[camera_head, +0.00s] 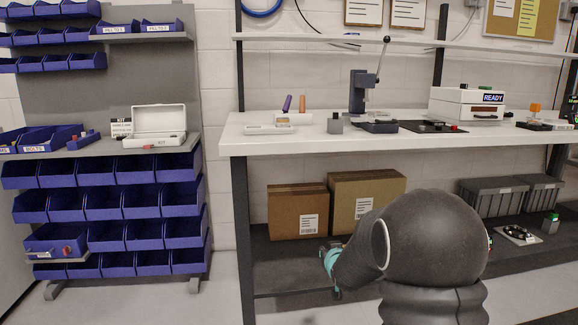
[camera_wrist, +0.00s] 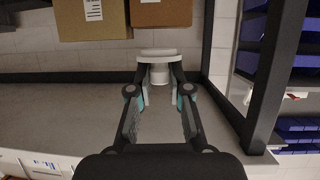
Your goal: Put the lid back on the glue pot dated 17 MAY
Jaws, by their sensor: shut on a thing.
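My gripper (camera_head: 327,248) is low in front of the workbench, near the lower shelf, and partly hidden by my arm in the head view. In the wrist view my gripper (camera_wrist: 160,82) is shut on a pale lid (camera_wrist: 158,53). The lid shows as a wide flat disc with a narrower round part between the fingertips. It is held clear of the surfaces around it. I cannot make out a glue pot or a 17 MAY date in either view.
The white workbench (camera_head: 235,143) carries a press (camera_head: 362,92), a READY machine (camera_head: 466,104) and small parts. Below, cardboard boxes (camera_head: 297,212) and grey crates (camera_head: 492,203) stand on the dark shelf. A blue bin rack (camera_head: 105,205) is at left. Bench legs (camera_head: 241,240) stand near my gripper.

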